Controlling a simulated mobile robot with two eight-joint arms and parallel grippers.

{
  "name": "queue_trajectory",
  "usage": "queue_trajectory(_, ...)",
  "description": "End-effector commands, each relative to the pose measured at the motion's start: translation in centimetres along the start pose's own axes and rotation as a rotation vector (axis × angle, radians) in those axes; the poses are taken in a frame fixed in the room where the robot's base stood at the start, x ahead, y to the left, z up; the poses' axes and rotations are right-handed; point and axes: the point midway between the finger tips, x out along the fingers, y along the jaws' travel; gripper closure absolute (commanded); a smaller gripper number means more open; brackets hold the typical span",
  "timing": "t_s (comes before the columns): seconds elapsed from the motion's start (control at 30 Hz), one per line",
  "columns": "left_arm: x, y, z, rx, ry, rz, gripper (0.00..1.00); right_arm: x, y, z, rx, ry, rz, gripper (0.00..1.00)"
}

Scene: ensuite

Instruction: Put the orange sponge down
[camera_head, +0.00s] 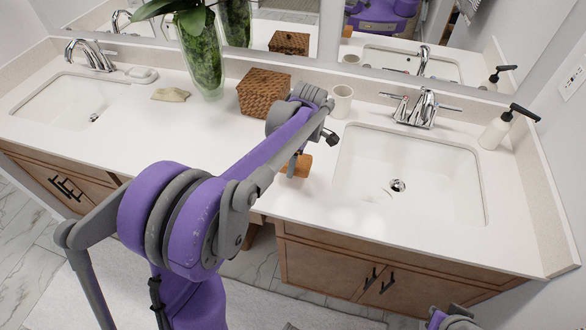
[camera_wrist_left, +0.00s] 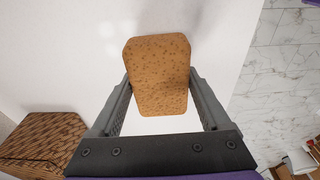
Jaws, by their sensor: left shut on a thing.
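The orange sponge (camera_wrist_left: 158,75) is a rounded block with dark speckles, held between the two fingers of my left gripper (camera_wrist_left: 160,90). In the head view the sponge (camera_head: 297,165) shows partly behind my left arm. It is over the white countertop (camera_head: 240,140), left of the right sink, near the front edge. In the left wrist view white counter surface lies behind the sponge. I cannot tell whether the sponge touches it. A bit of my right arm shows at the bottom right of the head view, but its gripper does not show.
A woven box (camera_head: 262,92), a white cup (camera_head: 341,101) and a glass vase (camera_head: 202,62) stand behind my left gripper. The right sink (camera_head: 408,170) opens just to the right. A soap dispenser (camera_head: 497,131) stands far right. Counter to the left is mostly clear.

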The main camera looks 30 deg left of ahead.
Motion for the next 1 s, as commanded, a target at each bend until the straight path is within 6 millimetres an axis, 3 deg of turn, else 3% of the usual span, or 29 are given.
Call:
queue_trajectory(0.23,3.3,0.0,0.5,0.001,0.0,0.0,1.0,0.1,0.0,0.1,0.0,-0.001,0.0,1.0)
queue_trajectory(0.67,4.0,0.0,0.6,0.001,0.0,0.0,1.0,0.4,0.0,0.5,0.0,-0.004,0.0,1.0)
queue_trajectory(0.7,3.9,0.0,0.6,0.001,0.0,0.0,0.15,0.4,0.0,0.4,0.0,-0.004,0.0,1.0)
queue_trajectory(0.8,3.9,0.0,0.6,0.001,0.0,0.0,0.0,0.3,0.0,0.4,0.0,-0.003,0.0,1.0)
queue_trajectory(1.0,3.8,0.0,0.6,0.001,0.0,0.0,0.0,0.3,0.0,0.3,0.0,-0.003,0.0,1.0)
